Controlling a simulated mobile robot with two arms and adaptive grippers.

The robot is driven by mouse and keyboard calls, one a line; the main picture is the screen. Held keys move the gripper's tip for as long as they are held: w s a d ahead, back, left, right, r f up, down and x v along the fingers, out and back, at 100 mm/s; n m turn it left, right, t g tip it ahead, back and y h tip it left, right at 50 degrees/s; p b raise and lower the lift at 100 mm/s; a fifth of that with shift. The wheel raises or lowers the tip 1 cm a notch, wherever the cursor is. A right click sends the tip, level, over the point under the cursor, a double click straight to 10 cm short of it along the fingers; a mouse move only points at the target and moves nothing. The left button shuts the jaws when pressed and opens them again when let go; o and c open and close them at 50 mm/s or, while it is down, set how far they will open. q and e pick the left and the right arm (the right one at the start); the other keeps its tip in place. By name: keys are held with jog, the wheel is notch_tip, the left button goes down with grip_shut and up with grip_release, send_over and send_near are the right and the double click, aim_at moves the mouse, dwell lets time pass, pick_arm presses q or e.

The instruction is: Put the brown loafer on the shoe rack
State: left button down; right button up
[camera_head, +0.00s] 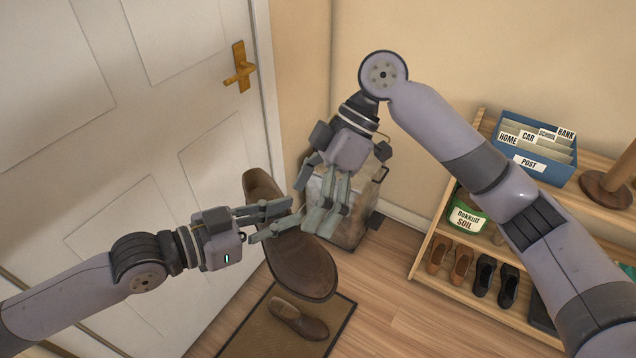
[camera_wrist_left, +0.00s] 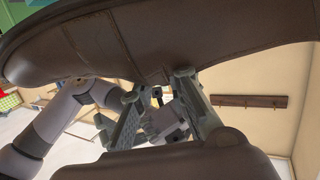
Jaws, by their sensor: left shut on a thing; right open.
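My left gripper (camera_head: 294,212) is shut on a brown loafer (camera_head: 300,264) and holds it up in front of the door, toe pointing down in the picture. In the left wrist view the loafer (camera_wrist_left: 130,45) fills the top, close to the fingers (camera_wrist_left: 155,100). My right gripper (camera_head: 314,208) is open beside the loafer's right side; I cannot tell whether it touches. A second brown loafer (camera_head: 298,319) lies on the doormat below. The wooden shoe rack (camera_head: 432,252) stands at the right, with tan shoes (camera_head: 450,258) and black shoes (camera_head: 496,281) on a shelf.
A doormat (camera_head: 243,338) lies by the white door (camera_head: 110,190). A clear bin (camera_head: 347,232) stands in the corner behind my right gripper. The rack also bears a green soil bag (camera_head: 467,217) and a blue file box (camera_head: 540,170). My right arm passes in front of the rack.

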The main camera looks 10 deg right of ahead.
aim_at(278, 253)
pick_arm(q)
jog(key=shift+r, duration=0.1)
pick_arm(e)
jog(key=x, duration=0.7)
jog(key=shift+s+a+f, duration=0.1)
jog(key=shift+a+f, duration=0.15)
jog(key=shift+f, duration=0.05)
jog(key=shift+c, duration=0.6)
jog(key=c, duration=0.7)
pick_arm(q)
jog(key=shift+w+a, duration=0.1)
jog(key=shift+w, duration=0.1)
pick_arm(e)
jog(key=shift+s+a, duration=0.1)
jog(key=shift+s, duration=0.15)
jog(key=c, duration=0.6)
jog(key=o, duration=1.4)
pick_arm(q)
jog(key=shift+s, duration=0.1)
pick_arm(e)
jog(key=shift+w, duration=0.1)
jog(key=shift+w, duration=0.1)
